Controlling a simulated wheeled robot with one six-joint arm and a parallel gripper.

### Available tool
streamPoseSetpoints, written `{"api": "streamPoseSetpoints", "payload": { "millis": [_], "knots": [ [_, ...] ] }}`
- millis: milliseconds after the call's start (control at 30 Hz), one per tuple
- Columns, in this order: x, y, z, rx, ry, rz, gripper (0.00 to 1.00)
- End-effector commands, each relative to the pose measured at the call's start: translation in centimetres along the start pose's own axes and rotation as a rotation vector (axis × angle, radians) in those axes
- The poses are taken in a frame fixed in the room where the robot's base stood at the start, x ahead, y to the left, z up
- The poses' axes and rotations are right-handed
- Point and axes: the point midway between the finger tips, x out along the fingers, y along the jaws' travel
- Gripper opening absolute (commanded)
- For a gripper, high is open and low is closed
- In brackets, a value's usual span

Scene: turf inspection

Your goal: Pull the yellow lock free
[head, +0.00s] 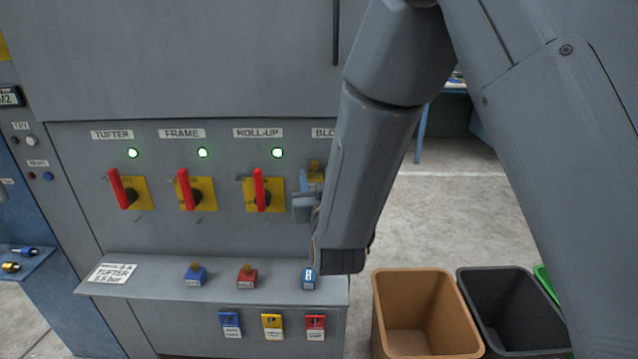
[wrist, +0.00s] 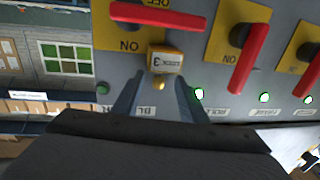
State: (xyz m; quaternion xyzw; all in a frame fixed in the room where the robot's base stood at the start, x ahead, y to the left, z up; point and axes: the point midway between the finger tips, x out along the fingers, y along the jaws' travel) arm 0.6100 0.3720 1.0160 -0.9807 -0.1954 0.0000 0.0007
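In the wrist view, which is upside down, the yellow lock (wrist: 165,60) has a pale label with a 3. It sits at the edge of the yellow plate of the fourth switch, whose red handle (wrist: 190,16) lies crosswise. In the head view my gripper (head: 305,206) is at the fourth switch, and my arm hides most of that switch.
The other switches have upright red handles and green lamps, such as the roll-up switch (head: 259,190). A sloping ledge (head: 150,277) below carries blue and red locks; more tags hang under it. A brown bin (head: 376,318) and a black bin (head: 519,350) stand at the right.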

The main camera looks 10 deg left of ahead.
Motion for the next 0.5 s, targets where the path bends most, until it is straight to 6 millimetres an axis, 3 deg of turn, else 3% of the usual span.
{"api": "streamPoseSetpoints", "payload": {
  "millis": [200,500],
  "knots": [
    [1.5,0.1,0.0,0.000,0.000,0.001,0.39],
    [1.6,0.1,0.0,0.000,0.000,0.001,0.36]
  ]
}}
